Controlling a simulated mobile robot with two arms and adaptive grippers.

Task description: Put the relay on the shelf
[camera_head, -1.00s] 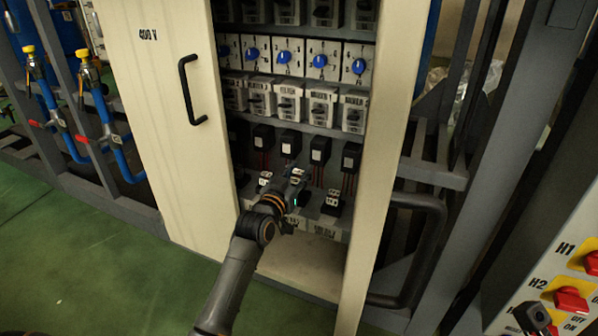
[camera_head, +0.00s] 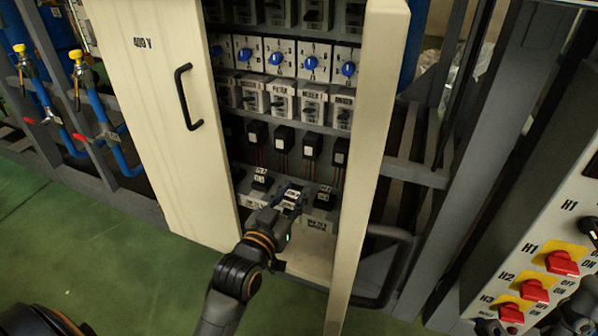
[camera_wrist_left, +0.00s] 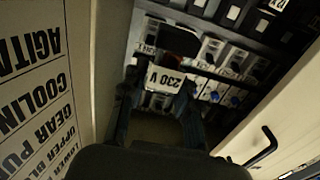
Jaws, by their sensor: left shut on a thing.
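My left gripper (camera_head: 291,195) reaches into the open cabinet and is shut on a small relay (camera_head: 290,206). In the left wrist view the relay (camera_wrist_left: 165,77) shows a white "230 V" label between the two fingers. The relay is at the cabinet's lowest shelf (camera_head: 316,214), between two similar dark blocks, one to the left (camera_head: 262,181) and one to the right (camera_head: 325,197). I cannot tell whether it touches the shelf. A dark shape at the lower right of the head view may be my right gripper (camera_head: 580,308); its fingers are unclear.
The open cabinet door (camera_head: 150,100) stands to the left, the cabinet's side wall (camera_head: 365,150) to the right. Above are rows of blue knobs (camera_head: 311,62) and labelled modules (camera_head: 283,97). A panel with red switches (camera_head: 562,263) stands at right.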

